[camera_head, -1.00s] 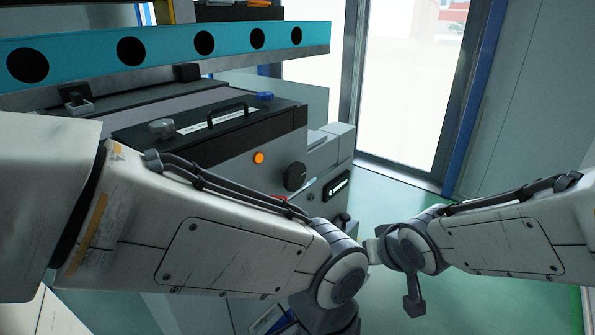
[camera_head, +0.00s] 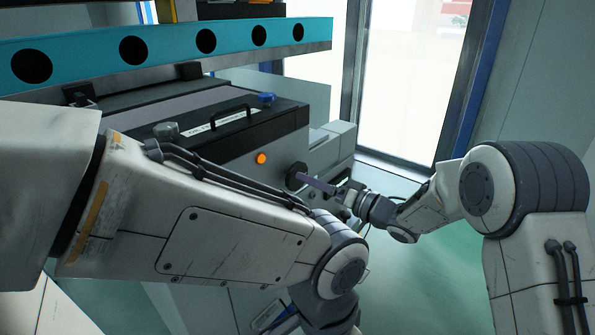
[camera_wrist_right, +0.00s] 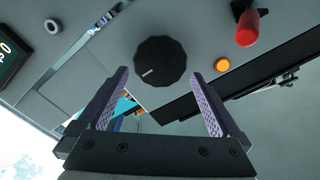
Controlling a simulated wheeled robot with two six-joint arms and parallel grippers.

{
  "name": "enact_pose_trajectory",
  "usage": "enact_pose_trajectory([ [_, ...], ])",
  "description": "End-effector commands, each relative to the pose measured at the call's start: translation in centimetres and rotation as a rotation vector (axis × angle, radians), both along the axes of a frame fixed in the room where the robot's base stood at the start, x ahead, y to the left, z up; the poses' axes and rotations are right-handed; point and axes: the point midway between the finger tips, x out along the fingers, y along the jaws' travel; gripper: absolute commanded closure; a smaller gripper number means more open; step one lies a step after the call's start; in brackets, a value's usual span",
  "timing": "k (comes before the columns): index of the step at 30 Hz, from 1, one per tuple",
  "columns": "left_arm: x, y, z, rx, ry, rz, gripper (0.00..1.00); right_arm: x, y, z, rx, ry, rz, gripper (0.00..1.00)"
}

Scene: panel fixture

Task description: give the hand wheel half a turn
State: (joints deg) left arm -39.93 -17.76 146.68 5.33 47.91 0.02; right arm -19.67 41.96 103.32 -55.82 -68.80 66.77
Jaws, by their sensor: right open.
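The hand wheel (camera_head: 294,176) is a black round knob on the grey front of the panel fixture. In the right wrist view the wheel (camera_wrist_right: 160,60) shows nearly face-on, with a short white mark at its lower left. My right gripper (camera_head: 318,184) is close in front of the wheel in the head view. In the wrist view its two purple padded fingers (camera_wrist_right: 160,76) are open, one on each side of the wheel, with gaps visible. I cannot tell whether the tips reach past its face. My left arm crosses the foreground; its gripper is not visible.
An orange button (camera_head: 261,158) sits beside the wheel; it also shows in the wrist view (camera_wrist_right: 222,64), near a red handle (camera_wrist_right: 250,28). A black carrying handle (camera_head: 231,115) and a blue knob (camera_head: 267,98) are on top. Green floor is clear at right.

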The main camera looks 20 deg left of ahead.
Motion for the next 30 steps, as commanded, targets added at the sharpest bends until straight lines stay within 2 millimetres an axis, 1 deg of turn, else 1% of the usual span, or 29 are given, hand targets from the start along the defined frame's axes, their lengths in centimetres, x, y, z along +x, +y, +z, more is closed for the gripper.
enact_pose_trajectory([
  [1, 0.0, 0.0, 0.7, 0.000, 0.000, 0.000, 1.00, 0.2, 1.1, 0.3, 0.000, 0.001, 0.003, 0.00],
  [3, 0.0, 0.0, 1.2, 0.000, 0.000, 0.001, 1.00, 0.7, 2.3, 0.3, -0.001, 0.000, 0.002, 0.00],
  [9, 0.0, 0.0, 2.0, 0.000, 0.000, 0.001, 1.00, 1.6, 4.8, 0.2, -0.001, -0.001, 0.001, 0.00],
  [14, 0.0, 0.0, 2.1, 0.000, 0.000, 0.001, 1.00, 2.0, 5.5, 0.0, -0.002, -0.001, -0.002, 0.00],
  [21, 0.0, 0.0, 2.1, 0.000, 0.000, 0.001, 1.00, 2.0, 5.6, 0.0, -0.002, -0.001, -0.002, 0.00],
  [22, 0.0, 0.0, 2.1, 0.000, 0.000, 0.001, 1.00, 2.0, 5.6, 0.0, -0.002, -0.001, -0.002, 0.08],
  [23, 0.0, 0.0, 2.1, 0.000, 0.000, 0.001, 1.00, 2.0, 5.5, 0.0, -0.002, -0.001, -0.002, 0.19],
  [24, 0.0, 0.0, 2.1, 0.000, 0.000, 0.001, 1.00, 2.0, 5.5, 0.0, -0.002, -0.001, -0.002, 0.34],
  [26, 0.0, 0.0, 2.1, 0.000, 0.000, 0.001, 1.00, 2.0, 5.5, 0.0, -0.002, -0.001, -0.002, 0.57],
  [27, 0.0, 0.0, 2.1, 0.000, 0.000, 0.001, 1.00, 2.0, 5.5, 0.0, -0.002, -0.001, -0.002, 0.63],
  [30, 0.0, 0.0, 2.0, 0.000, 0.000, 0.001, 1.00, 2.0, 5.5, 0.0, -0.002, -0.004, -0.002, 0.63],
])
